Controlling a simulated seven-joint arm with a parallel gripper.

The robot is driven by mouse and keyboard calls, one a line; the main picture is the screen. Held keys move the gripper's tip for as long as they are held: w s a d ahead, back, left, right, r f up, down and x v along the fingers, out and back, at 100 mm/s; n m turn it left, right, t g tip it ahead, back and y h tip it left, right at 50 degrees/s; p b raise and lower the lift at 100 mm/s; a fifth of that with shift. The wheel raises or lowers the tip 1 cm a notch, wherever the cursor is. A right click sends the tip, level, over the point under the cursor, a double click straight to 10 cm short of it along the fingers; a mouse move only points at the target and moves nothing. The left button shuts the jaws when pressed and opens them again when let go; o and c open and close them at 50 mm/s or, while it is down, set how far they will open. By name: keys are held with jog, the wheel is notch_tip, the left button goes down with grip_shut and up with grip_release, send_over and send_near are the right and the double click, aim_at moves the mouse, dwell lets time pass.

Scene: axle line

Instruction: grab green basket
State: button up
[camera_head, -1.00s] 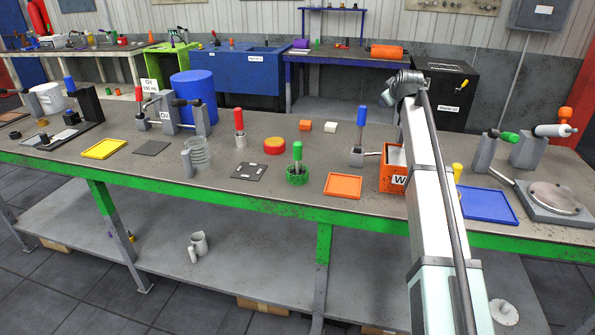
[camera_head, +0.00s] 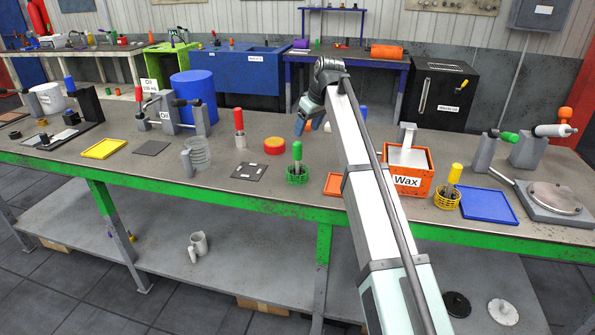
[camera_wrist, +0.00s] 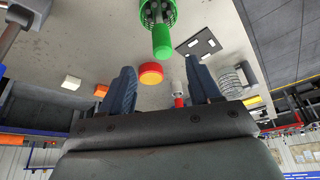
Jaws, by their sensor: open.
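The green basket (camera_head: 297,179) is a small round wire basket near the front edge of the workbench, with a green upright handle (camera_head: 297,152) rising from it. In the wrist view the basket (camera_wrist: 170,12) is at the top, partly cut off, with its green handle pointing down the picture. My gripper (camera_head: 308,120) is above the bench, behind and slightly right of the basket, and apart from it. In the wrist view my gripper (camera_wrist: 162,92) has its two dark fingers spread with nothing held between them.
A red round tin (camera_head: 274,146) and a red-handled tool (camera_head: 239,125) stand left of my gripper. An orange tray (camera_head: 333,184) is right of the basket, then the orange Wax box (camera_head: 408,181) and a yellow basket (camera_head: 447,200). A dark plate (camera_head: 249,172) lies to the left.

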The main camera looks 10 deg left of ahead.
aim_at(295, 153)
jog(key=x, duration=1.3)
jog(key=shift+a+f, duration=0.25)
jog(key=shift+a, duration=0.05)
grip_shut()
dwell(0.3)
